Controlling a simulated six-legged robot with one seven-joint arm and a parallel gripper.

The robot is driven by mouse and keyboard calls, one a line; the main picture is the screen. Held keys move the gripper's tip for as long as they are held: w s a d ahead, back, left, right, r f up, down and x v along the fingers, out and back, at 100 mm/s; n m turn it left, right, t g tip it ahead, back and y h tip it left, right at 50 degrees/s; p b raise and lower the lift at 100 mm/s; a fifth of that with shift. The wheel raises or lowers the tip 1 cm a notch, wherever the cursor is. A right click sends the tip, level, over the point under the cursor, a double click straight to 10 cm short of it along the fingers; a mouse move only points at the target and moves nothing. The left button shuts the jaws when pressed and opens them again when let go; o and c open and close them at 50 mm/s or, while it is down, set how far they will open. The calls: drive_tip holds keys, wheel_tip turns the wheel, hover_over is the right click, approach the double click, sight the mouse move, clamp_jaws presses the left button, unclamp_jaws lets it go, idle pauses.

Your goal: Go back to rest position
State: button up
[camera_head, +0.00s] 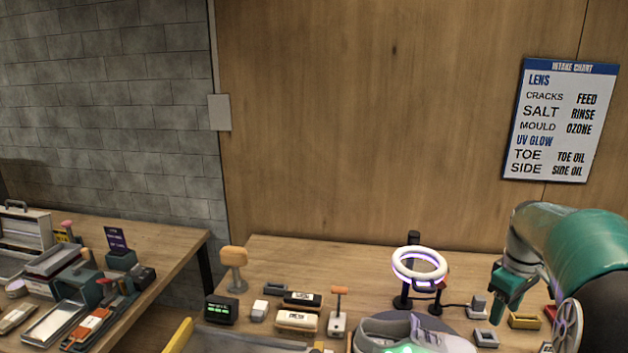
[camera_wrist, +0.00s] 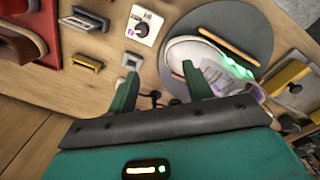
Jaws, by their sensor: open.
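My gripper (camera_head: 494,306) is at the right of the head view, in the air above the table. In the wrist view its two green fingers (camera_wrist: 160,88) are apart with nothing held between them. A grey sneaker (camera_head: 412,335) with a green glow sits at the bottom edge of the head view, left of my gripper. It also shows in the wrist view (camera_wrist: 208,62), on a round grey disc (camera_wrist: 258,22), just past the fingers. The sneaker is partly cut off in the head view.
A ring lamp (camera_head: 420,262) stands behind the sneaker. Several small tools and a green-lit box (camera_head: 221,309) lie on the wooden table. A second table (camera_head: 180,250) with trays is at the left. An intake chart (camera_head: 560,120) hangs on the wooden wall.

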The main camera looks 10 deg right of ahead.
drive_tip(key=s+a+r+m+t, duration=0.1)
drive_tip(key=s+a+r, duration=0.15)
drive_tip(key=a, duration=0.65)
drive_tip(key=s+a+r+m+t, duration=0.1)
drive_tip(key=s+a+r, duration=0.15)
drive_tip(key=a, duration=0.75)
drive_tip(key=s+a+f+m+t, duration=0.1)
drive_tip(key=s+a+m+t, duration=0.1)
drive_tip(key=s+a, duration=0.7)
drive_tip(key=a+t, duration=0.1)
drive_tip(key=a, duration=0.2)
drive_tip(key=shift+s+a+f, duration=0.15)
drive_tip(key=shift+s+f, duration=0.15)
drive_tip(key=shift+s, duration=0.05)
